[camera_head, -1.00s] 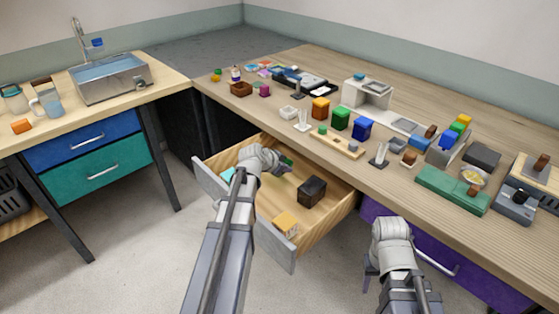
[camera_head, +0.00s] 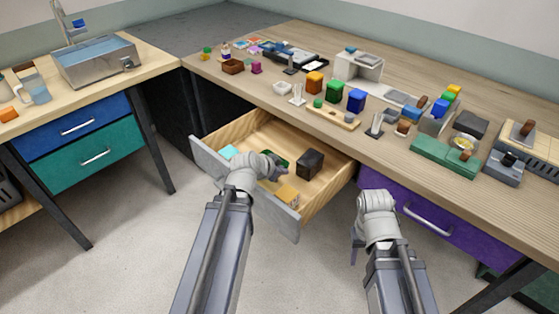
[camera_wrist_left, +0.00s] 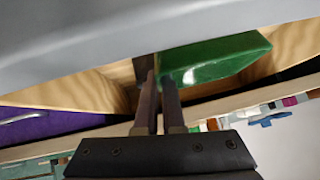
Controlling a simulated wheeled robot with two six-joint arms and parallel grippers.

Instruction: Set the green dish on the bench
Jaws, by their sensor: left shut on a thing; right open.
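The green dish (camera_wrist_left: 215,58) shows in the left wrist view as a green slab-like shape, with its near edge at my fingertips. In the head view only a small part of the dish (camera_head: 281,158) shows behind my left wrist, over the open drawer. My left gripper (camera_wrist_left: 160,85) is shut on the dish; in the head view my left gripper (camera_head: 274,167) is largely hidden by its own arm. The bench (camera_head: 258,90) is the long wooden top behind the drawer. My right gripper (camera_head: 357,248) is open and empty, low in front of the purple drawer.
The pulled-out wooden drawer (camera_head: 265,208) also holds a dark block (camera_head: 310,163), a yellow-orange block (camera_head: 288,196) and a cyan piece (camera_head: 228,152). The bench carries many small items, including a wooden rack (camera_head: 333,118), and a green case (camera_head: 444,158). Its front left strip has some bare wood.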

